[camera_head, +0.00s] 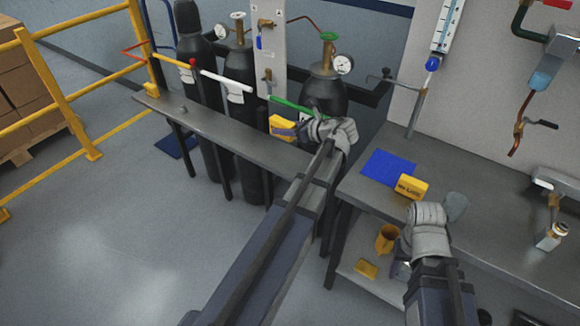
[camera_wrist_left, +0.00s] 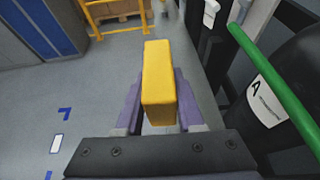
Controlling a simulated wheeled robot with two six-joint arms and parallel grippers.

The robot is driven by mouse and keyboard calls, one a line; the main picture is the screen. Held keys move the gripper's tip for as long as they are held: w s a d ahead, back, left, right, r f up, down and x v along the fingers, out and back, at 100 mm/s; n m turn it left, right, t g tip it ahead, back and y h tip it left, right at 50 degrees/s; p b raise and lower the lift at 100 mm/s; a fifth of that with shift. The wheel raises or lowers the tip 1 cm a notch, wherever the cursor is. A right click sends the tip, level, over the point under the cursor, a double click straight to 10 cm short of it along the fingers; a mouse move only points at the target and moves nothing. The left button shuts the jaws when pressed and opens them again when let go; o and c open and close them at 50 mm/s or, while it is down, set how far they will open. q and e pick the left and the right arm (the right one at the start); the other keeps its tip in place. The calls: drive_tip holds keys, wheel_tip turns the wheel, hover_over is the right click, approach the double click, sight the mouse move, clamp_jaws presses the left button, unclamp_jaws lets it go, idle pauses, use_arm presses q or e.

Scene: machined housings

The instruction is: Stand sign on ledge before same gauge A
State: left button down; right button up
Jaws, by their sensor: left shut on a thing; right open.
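My left gripper (camera_head: 290,130) is shut on a yellow sign (camera_head: 280,126), held near the right end of the grey ledge (camera_head: 222,131). In the left wrist view the sign (camera_wrist_left: 160,82) sits between the purple fingers, with floor seen beyond it. Whether it touches the ledge is unclear. A black cylinder with a label reading A (camera_wrist_left: 265,100) stands to the right there, behind a green bar (camera_wrist_left: 270,85). In the head view the right cylinder (camera_head: 323,92) carries a round gauge (camera_head: 343,65); another gauge (camera_head: 222,32) is further left. My right gripper (camera_head: 401,268) is open, partly hidden by its wrist.
A yellow holder (camera_head: 387,238) and yellow block (camera_head: 366,269) are lower down.

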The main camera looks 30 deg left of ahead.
use_arm(q)
drive_tip(key=b, duration=0.7)
hover_over(289, 161)
wheel_tip(289, 161, down, 8)
drive_tip(key=shift+n+g, duration=0.3)
wheel_tip(289, 161, down, 10)
drive_tip(key=b, duration=0.9)
drive_tip(key=shift+w+f+b, duration=0.1)
drive_tip(key=shift+b, duration=0.25)
drive_tip(key=c, duration=0.5)
unclamp_jaws()
